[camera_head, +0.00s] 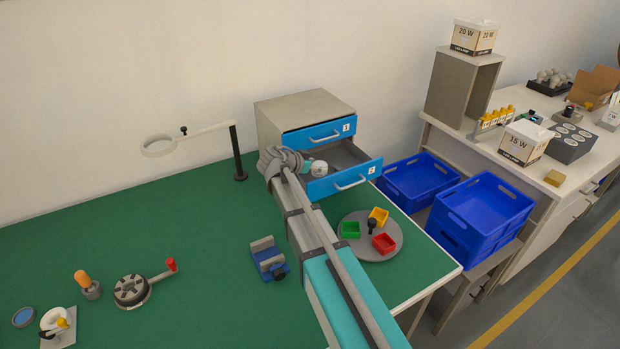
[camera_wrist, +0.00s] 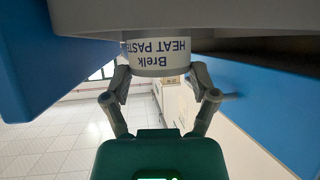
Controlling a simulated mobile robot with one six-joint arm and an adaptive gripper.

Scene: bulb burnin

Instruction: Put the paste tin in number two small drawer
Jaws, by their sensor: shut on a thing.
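In the head view the white tin (camera_head: 318,168) shows at the end of my arm, over the left part of the open drawer number two (camera_head: 345,180). This drawer has a blue front with a handle and a "2" label, and is pulled out from the small cabinet (camera_head: 300,106). I cannot tell whether the tin touches the drawer floor.
Drawer number one (camera_head: 320,133), above drawer two, looks slightly pulled out. A round grey tray (camera_head: 378,255) with green, yellow and red bins stands in front. A magnifier lamp (camera_head: 238,155) stands left of the cabinet, and a small vise (camera_head: 268,258) nearer. Blue crates (camera_head: 480,210) are at right.

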